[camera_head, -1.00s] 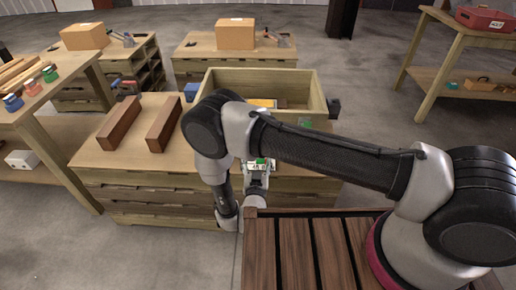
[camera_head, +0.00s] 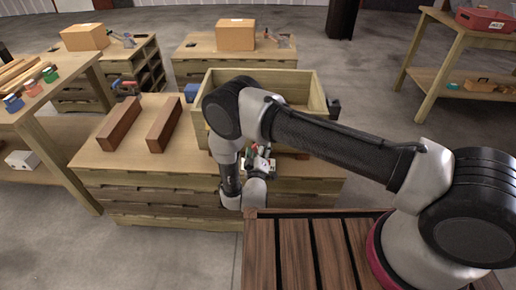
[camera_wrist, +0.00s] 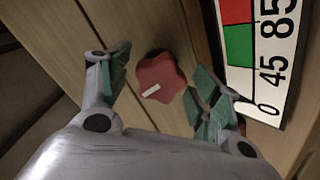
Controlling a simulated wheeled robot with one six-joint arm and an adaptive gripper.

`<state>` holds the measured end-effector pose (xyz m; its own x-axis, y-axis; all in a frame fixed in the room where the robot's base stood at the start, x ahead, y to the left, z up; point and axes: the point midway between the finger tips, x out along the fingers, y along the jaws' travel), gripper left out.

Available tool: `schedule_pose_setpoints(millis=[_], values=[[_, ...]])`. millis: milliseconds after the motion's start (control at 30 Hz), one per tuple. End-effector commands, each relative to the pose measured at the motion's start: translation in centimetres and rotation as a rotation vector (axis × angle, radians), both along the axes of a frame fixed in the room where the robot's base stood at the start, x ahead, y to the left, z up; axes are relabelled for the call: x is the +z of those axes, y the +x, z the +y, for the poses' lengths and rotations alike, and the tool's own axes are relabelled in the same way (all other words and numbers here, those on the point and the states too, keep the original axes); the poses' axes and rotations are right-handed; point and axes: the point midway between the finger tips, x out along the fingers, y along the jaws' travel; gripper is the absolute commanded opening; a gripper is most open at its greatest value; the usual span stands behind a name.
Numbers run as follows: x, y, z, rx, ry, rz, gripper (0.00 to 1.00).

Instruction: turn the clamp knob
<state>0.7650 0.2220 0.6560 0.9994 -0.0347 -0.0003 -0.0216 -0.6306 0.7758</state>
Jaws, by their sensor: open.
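The clamp knob (camera_wrist: 160,78) is a red, lobed knob with a short white mark on its face, on a wooden front in the wrist view. My gripper (camera_wrist: 158,66) is open, with one finger to the left of the knob and one to the right. A gap shows on both sides, so the fingers look clear of it. In the head view my gripper (camera_head: 259,163) is at the front of the wooden box, small and partly hidden by my arm. The knob cannot be made out there.
A dial plate (camera_wrist: 268,50) with red and green fields and numbers lies right of the knob, close to the right finger. The open wooden box (camera_head: 312,90) stands on the workbench (camera_head: 112,180). Two brown blocks (camera_head: 120,124) lie to its left.

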Motion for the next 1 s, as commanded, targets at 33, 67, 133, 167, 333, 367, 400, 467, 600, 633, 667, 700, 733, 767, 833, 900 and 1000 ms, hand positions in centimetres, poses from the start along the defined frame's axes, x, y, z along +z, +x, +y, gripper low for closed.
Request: schedule_pose_setpoints(millis=[33,67,133,167,333,367,400,467,600,633,667,700,733,767,833,900,1000], values=[[0.01,0.34,-0.03,0.000,0.001,0.000,0.64],[0.00,0.46,-0.03,0.000,0.001,0.000,0.64],[0.01,0.61,-0.01,0.000,0.001,0.000,0.64],[0.01,0.62,-0.01,0.000,0.001,0.000,0.64],[0.01,0.59,0.00,0.001,0.001,-0.001,0.62],[0.01,0.59,0.00,0.001,0.001,-0.001,0.57],[0.01,0.59,0.00,0.001,0.001,-0.001,0.49],[0.01,0.58,0.00,0.001,0.001,-0.001,0.38],[0.01,0.57,0.00,0.001,0.001,-0.001,0.18],[0.01,0.57,0.00,0.001,0.001,-0.001,0.18],[0.00,0.57,-0.01,0.001,0.001,-0.001,0.18],[0.00,0.56,0.00,0.001,0.002,-0.001,0.18],[0.00,0.56,-0.01,0.001,0.003,-0.001,0.18],[0.00,0.56,0.00,0.001,0.005,0.000,0.18],[0.00,0.56,-0.01,0.001,0.014,0.000,0.18],[0.00,0.55,-0.01,0.001,0.031,-0.001,0.18],[0.00,0.55,-0.01,0.001,0.068,-0.002,0.18]])
